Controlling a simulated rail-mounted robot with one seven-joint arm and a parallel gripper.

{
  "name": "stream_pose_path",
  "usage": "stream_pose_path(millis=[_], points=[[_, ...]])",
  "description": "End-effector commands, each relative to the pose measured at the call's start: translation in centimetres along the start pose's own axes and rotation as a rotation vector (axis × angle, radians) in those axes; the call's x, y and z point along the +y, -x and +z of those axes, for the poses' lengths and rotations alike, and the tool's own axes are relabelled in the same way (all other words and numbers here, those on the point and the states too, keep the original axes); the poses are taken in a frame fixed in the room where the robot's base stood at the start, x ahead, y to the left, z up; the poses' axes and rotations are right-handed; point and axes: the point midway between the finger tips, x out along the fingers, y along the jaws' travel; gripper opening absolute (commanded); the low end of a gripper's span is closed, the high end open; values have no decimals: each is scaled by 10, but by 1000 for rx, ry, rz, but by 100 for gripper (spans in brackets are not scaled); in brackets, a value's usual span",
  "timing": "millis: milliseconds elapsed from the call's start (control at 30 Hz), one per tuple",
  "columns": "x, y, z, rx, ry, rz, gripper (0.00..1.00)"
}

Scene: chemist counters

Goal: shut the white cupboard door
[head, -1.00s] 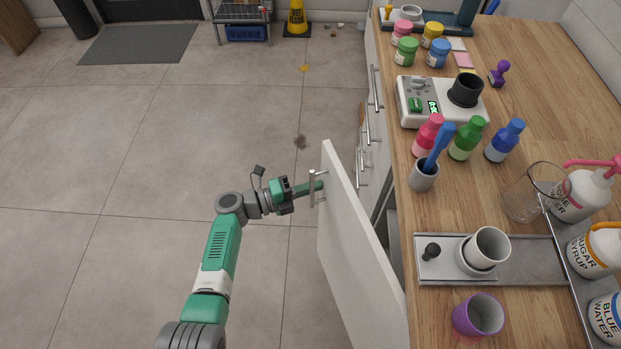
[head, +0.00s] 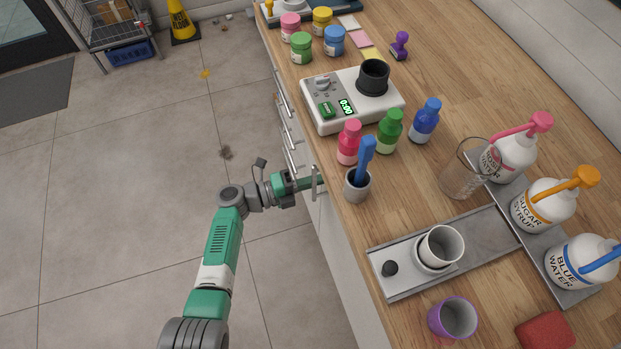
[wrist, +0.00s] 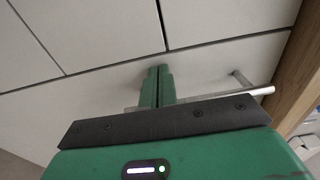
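The white cupboard door (head: 343,262) lies along the counter front below the wooden top and looks about flush with it. In the wrist view the door (wrist: 212,68) has only a narrow dark gap to the panels beside it. Its metal bar handle (head: 314,183) shows by my gripper, and also in the wrist view (wrist: 255,93). My gripper (head: 321,182) is at the door front by the handle. In the wrist view its green fingers (wrist: 157,75) are together, tips against or very near the door. Part of the handle is hidden behind my gripper.
Drawers with bar handles (head: 284,98) continue along the counter front. The wooden counter (head: 450,100) holds a scale (head: 350,98), small bottles, cups and pump bottles (head: 510,155). The floor (head: 120,180) left of the counter is clear near my arm.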

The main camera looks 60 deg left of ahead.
Motion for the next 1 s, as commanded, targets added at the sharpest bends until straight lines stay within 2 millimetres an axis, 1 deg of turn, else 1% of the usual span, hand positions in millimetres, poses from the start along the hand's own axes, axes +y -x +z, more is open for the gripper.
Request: stream_pose_path(millis=[33, 300, 367, 433, 567, 700, 800, 900, 1000], points=[[3, -4, -4, 9, 1, 8, 0], [5, -5, -5, 11, 2, 11, 0], [4, -2, -5, 12, 2, 11, 0], [3, 6, -6, 13, 3, 11, 0], [1, 35, -7, 16, 2, 11, 0], [0, 76, -8, 15, 3, 10, 0], [0, 102, -7, 15, 1, 10, 0], [1, 122, -8, 16, 1, 8, 0], [2, 134, -8, 18, 1, 9, 0]])
